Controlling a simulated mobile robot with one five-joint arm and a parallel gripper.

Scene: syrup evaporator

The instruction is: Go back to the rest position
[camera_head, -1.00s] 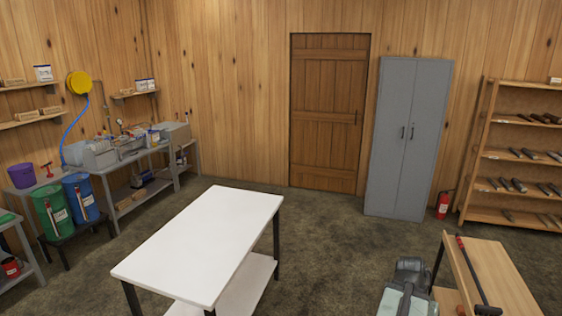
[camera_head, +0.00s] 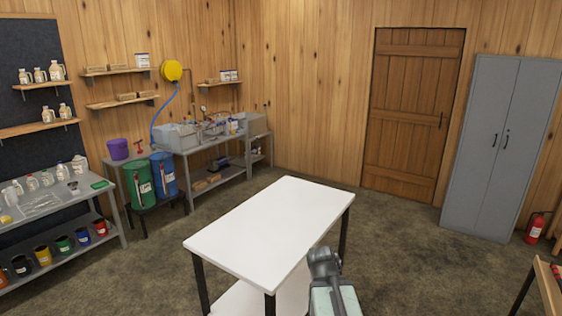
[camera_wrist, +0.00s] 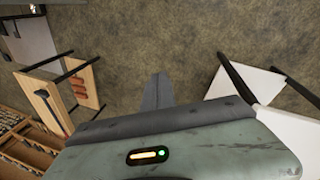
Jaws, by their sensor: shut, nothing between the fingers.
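My gripper (camera_wrist: 157,91) shows in the wrist view as dark grey fingers closed together, with nothing between them. It is over the brown floor (camera_wrist: 150,40), between a wooden bench on the left and a white table on the right, touching neither. In the head view, part of my arm (camera_head: 325,268) shows at the bottom, in front of the right end of the white table; the fingertips cannot be made out there.
The white table (camera_head: 270,225) is bare. The wooden bench (camera_wrist: 52,100) stands to the other side. A grey cabinet (camera_head: 500,145), a fire extinguisher (camera_head: 535,228) and a door (camera_head: 412,115) are behind. Shelves with jugs and mugs (camera_head: 55,215) are at left. Open floor lies between.

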